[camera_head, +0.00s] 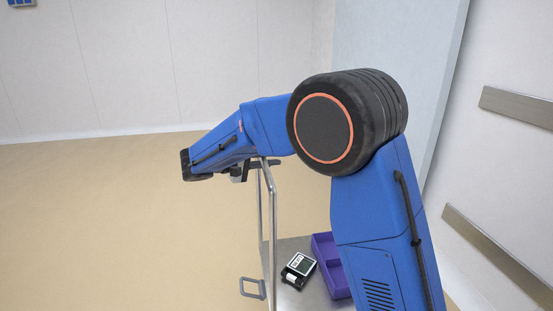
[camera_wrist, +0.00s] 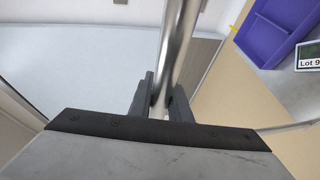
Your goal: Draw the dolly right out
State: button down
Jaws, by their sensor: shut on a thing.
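My gripper (camera_head: 262,163) is at the top of this handle. In the wrist view my gripper (camera_wrist: 163,104) has its two dark fingers shut on the shiny handle tube (camera_wrist: 179,45), one on each side. The dolly's wheels are out of sight, and my arm hides part of its right side.
A purple divided tray (camera_head: 327,262) and a small black labelled device (camera_head: 298,268) sit on the deck. A grey loop (camera_head: 252,289) sticks out at lower left. A wall with metal rails (camera_head: 500,255) stands at right. The beige floor (camera_head: 110,230) at left is clear.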

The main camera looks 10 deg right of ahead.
jog(key=c, duration=1.6)
grip_release()
jog(key=shift+c, duration=0.2)
jog(key=v, duration=1.7)
jog(key=shift+r, duration=0.15)
jog(key=shift+s+a, duration=0.15)
jog(key=shift+a, duration=0.1)
